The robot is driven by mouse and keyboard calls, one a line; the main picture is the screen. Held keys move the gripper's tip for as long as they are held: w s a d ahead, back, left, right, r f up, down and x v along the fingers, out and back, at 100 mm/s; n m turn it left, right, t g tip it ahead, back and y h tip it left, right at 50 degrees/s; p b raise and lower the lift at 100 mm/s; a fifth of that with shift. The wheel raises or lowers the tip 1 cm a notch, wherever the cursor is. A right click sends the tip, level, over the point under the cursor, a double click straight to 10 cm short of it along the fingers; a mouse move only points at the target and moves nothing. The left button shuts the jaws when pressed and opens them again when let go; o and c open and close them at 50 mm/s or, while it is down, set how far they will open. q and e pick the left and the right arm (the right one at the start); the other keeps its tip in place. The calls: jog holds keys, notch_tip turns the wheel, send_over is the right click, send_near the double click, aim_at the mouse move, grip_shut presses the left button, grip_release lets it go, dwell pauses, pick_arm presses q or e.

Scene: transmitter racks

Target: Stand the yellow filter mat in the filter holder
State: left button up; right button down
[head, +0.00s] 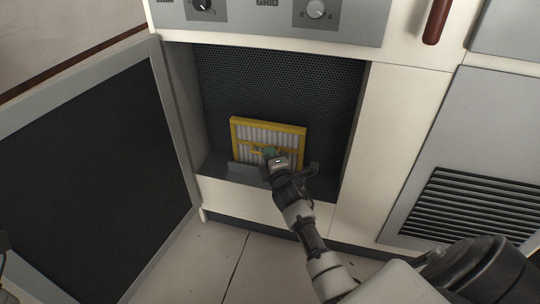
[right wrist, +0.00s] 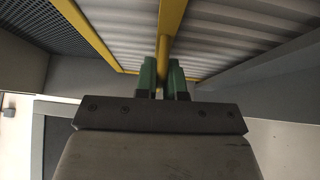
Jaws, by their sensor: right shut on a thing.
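The yellow filter mat (head: 268,123), a yellow frame with white pleats, stands nearly upright and slightly tilted in the picture, inside the open rack recess. My right gripper (head: 270,153) is shut on the yellow bar across its middle. In the right wrist view, the green fingers (right wrist: 163,80) sit on both sides of the mat's bar (right wrist: 172,30). The filter holder appears to be the grey lipped ledge (head: 240,170) at the bottom of the recess. The mat's lower edge is partly hidden behind that lip and my gripper, so I cannot tell whether it is seated.
A dark perforated panel (head: 275,75) backs the recess. The open door (head: 95,165) with its dark panel stands to the left. A panel with knobs (head: 316,10) is above. A louvred grey panel (head: 475,205) is on the right. The tiled floor (head: 205,255) is clear in front.

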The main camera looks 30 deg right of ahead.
jog(key=shift+r, duration=0.1)
jog(key=c, duration=1.2)
grip_release()
jog(key=shift+o, duration=0.3)
jog(key=shift+s, duration=0.1)
